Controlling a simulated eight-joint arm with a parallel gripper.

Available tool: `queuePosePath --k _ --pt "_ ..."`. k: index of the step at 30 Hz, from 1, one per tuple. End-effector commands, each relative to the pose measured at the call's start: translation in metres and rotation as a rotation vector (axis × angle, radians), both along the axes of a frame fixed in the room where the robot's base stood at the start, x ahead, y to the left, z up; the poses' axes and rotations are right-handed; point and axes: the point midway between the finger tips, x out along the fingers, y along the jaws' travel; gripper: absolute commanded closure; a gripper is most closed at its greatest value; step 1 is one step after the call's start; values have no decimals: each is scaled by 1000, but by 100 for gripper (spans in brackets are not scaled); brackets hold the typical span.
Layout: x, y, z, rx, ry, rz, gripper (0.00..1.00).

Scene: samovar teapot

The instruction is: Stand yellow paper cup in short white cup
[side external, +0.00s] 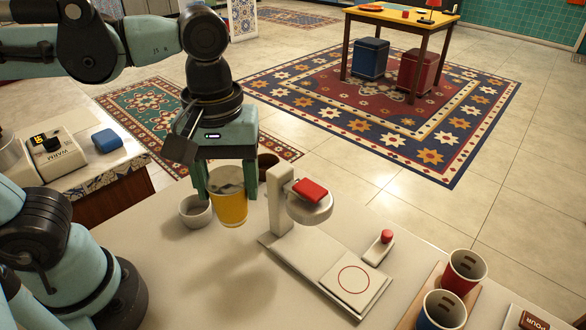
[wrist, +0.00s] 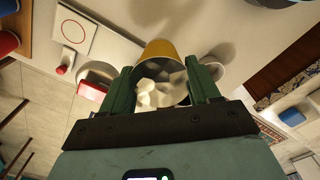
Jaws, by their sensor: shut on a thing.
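My gripper (side external: 226,188) is shut on the yellow paper cup (side external: 231,211), with one green finger on each side of it. The cup looks upright and above the counter. In the wrist view the yellow cup (wrist: 158,48) shows its open mouth between the fingers (wrist: 163,78), with pale lumpy pieces inside. The short white cup (side external: 196,213) stands on the counter just left of the yellow cup in the side view. It shows partly behind a finger at the right in the wrist view (wrist: 222,56). The yellow cup is beside it, not inside it.
A white stand with a red-topped head (side external: 311,189) is close on the right. A dark cup (side external: 268,166) is behind my gripper. A red cup (side external: 464,270) and a blue cup (side external: 441,311) stand at the right. The counter's front middle (side external: 215,285) is clear.

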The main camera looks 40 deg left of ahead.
Motion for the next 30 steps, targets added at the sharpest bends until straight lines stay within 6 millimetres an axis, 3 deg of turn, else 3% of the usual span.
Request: queuePosePath --k 3,9,17,30 --pt "-12 27 -6 0 0 187 51" --pt "-23 47 -12 0 0 362 51" --pt "-19 72 -26 0 0 407 51" --pt "4 144 -72 0 0 403 51"
